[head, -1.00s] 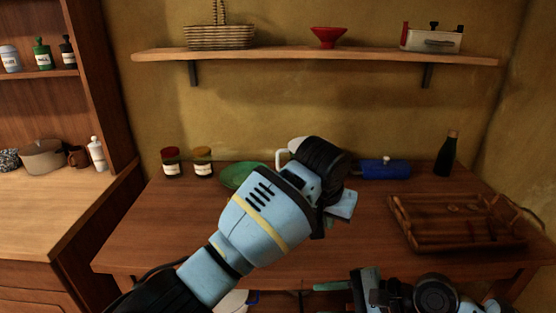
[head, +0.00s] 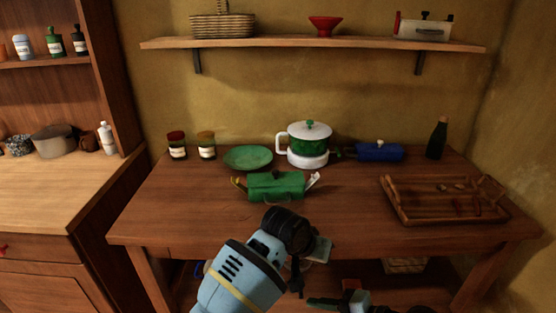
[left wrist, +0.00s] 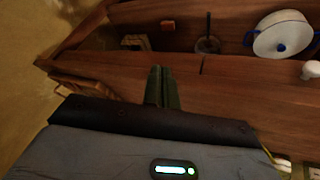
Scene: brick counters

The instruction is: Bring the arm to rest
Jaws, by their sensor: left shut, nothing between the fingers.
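My left arm comes up from the bottom of the head view, with its wrist in front of the table's front edge. My left gripper (head: 297,284) hangs below the dark wrist, partly hidden. In the left wrist view its fingers (left wrist: 162,88) are together with nothing between them. My right gripper (head: 324,302) shows only as a greenish finger at the bottom edge of the head view; its opening cannot be made out.
On the table (head: 340,215) stand a green toolbox-like case (head: 276,187), a white-and-green pot (head: 308,145), a green plate (head: 248,157) and a wooden tray (head: 440,213). In the left wrist view, a white lidded pot (left wrist: 283,34) sits below the tabletop.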

